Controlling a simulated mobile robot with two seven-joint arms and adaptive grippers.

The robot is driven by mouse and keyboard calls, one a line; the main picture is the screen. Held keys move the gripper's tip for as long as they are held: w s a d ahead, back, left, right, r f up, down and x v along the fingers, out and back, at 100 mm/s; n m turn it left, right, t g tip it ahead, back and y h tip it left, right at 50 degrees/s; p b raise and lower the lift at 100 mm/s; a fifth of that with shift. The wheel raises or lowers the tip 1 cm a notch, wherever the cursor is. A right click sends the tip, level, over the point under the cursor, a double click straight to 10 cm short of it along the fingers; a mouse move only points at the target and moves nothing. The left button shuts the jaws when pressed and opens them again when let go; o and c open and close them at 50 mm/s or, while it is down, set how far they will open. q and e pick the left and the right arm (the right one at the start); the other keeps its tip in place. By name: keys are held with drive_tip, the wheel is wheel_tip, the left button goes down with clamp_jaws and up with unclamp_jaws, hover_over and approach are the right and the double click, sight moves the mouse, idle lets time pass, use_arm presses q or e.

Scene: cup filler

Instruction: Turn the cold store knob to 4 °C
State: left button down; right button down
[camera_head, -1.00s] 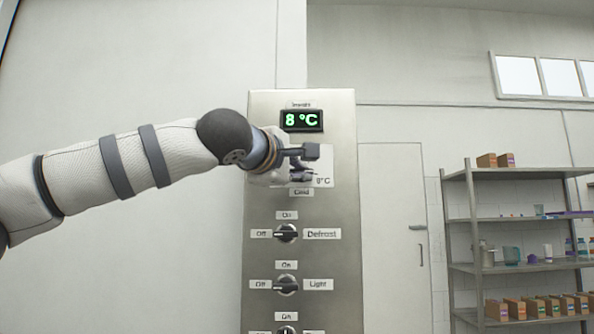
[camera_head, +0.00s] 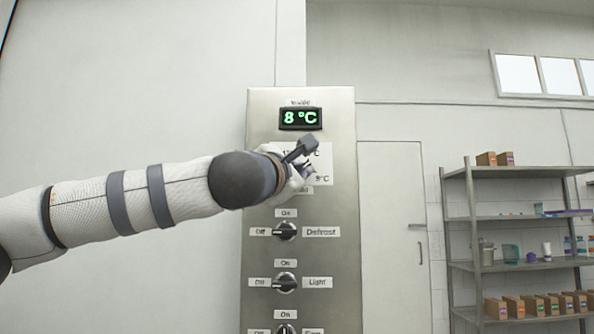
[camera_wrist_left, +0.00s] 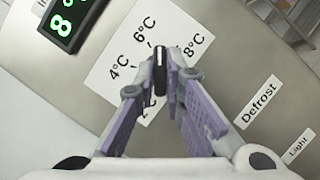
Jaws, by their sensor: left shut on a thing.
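The cold store knob (camera_wrist_left: 160,72) is a small black knob on a white dial plate (camera_wrist_left: 100,75) marked 2, 4, 6 and 8 °C. In the left wrist view its edge points up the picture, seemingly between the 6 °C and 8 °C marks; the exact setting is hard to tell. My left gripper (camera_wrist_left: 162,78), with purple pads, is shut on the knob. In the head view the left gripper (camera_head: 302,160) covers the knob and much of the plate. The display (camera_head: 300,118) above reads 8 °C in green.
Below on the steel panel (camera_head: 340,265) are the Defrost knob (camera_head: 285,231) and the Light knob (camera_head: 286,283), with another partly shown underneath. A door (camera_head: 390,230) and a loaded shelf rack (camera_head: 520,220) stand to the right, clear of my arm.

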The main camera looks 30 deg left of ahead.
use_arm(q)
drive_tip(key=shift+w+d+f+n+g+y+b, duration=0.15)
drive_tip(key=shift+n+g+y+b, duration=1.15)
drive_tip(key=shift+n, duration=2.55)
drive_tip(key=shift+w+d+n+g+y+b, duration=0.15)
drive_tip(key=shift+n+y+b, duration=0.6)
drive_tip(key=shift+n+y, duration=2.25)
drive_tip(key=shift+d+f+n+g+y+b, duration=0.15)
drive_tip(key=shift+n+g+y+b, duration=0.6)
drive_tip(key=shift+n, duration=3.9)
use_arm(e)
drive_tip(key=s+f+g, duration=0.3)
drive_tip(key=s+f, duration=0.4)
drive_tip(key=shift+s+f, duration=0.2)
drive_tip(key=shift+f, duration=0.05)
use_arm(q)
drive_tip(key=shift+r+b, duration=0.15)
drive_tip(key=shift+b, duration=0.15)
drive_tip(key=c, duration=1.7)
unclamp_jaws()
drive_tip(key=shift+s+d, duration=0.1)
drive_tip(key=v, duration=1.1)
drive_tip(key=shift+s+d+f, duration=0.2)
drive_tip(key=shift+s+f, duration=0.05)
drive_tip(key=shift+f, duration=0.1)
